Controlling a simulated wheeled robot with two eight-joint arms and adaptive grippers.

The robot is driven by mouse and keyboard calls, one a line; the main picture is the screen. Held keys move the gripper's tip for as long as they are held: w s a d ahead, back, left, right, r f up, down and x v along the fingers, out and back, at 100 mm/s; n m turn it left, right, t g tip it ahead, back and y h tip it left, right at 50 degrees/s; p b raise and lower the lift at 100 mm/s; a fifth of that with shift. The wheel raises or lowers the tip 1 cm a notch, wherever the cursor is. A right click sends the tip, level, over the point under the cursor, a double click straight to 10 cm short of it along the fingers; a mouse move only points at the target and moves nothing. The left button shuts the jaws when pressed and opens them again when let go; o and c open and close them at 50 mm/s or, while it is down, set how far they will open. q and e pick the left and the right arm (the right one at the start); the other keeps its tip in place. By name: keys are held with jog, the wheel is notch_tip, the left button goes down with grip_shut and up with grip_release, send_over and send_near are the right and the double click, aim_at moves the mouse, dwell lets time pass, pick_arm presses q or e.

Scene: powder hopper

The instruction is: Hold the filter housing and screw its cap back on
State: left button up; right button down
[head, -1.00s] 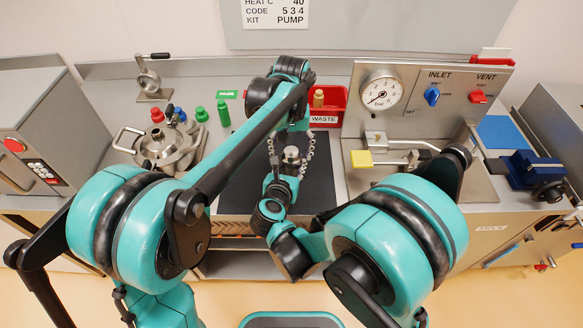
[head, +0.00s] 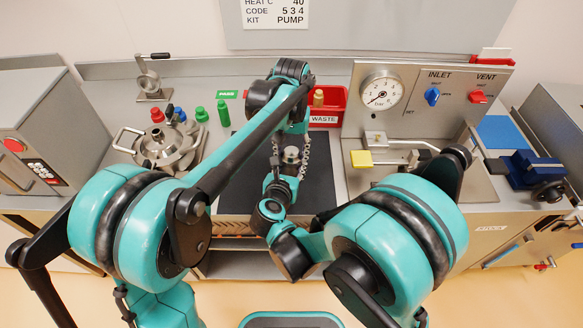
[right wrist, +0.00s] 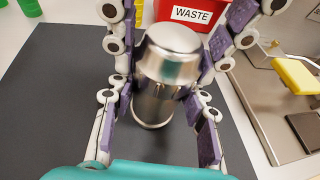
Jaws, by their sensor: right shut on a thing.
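The silver filter housing (right wrist: 154,103) stands upright on the dark mat in the right wrist view. Its shiny cap (right wrist: 174,50) sits on top; I cannot tell whether it is threaded on. The cap also shows in the head view (head: 291,154). My right gripper (right wrist: 158,125) is shut on the housing's body, with a finger at each side. My left gripper (head: 290,158) reaches down from above. Its fingers straddle the cap, spread apart with visible gaps in the head view. The left fingers also show at the top of the right wrist view (right wrist: 172,62).
The red WASTE bin (head: 325,121) stands just behind the housing. A gauge panel (head: 410,105) with valves and a yellow-handled lever (head: 361,158) are to the right. A steel lidded vessel (head: 168,150) and several bottles are to the left. The dark mat (head: 240,170) is otherwise clear.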

pick_arm(q)
jog(key=o, duration=0.5)
notch_tip(320, 180, up, 12)
dwell(0.4)
pick_arm(e)
jog(key=c, duration=0.8)
grip_release()
jog(key=shift+o, duration=0.2)
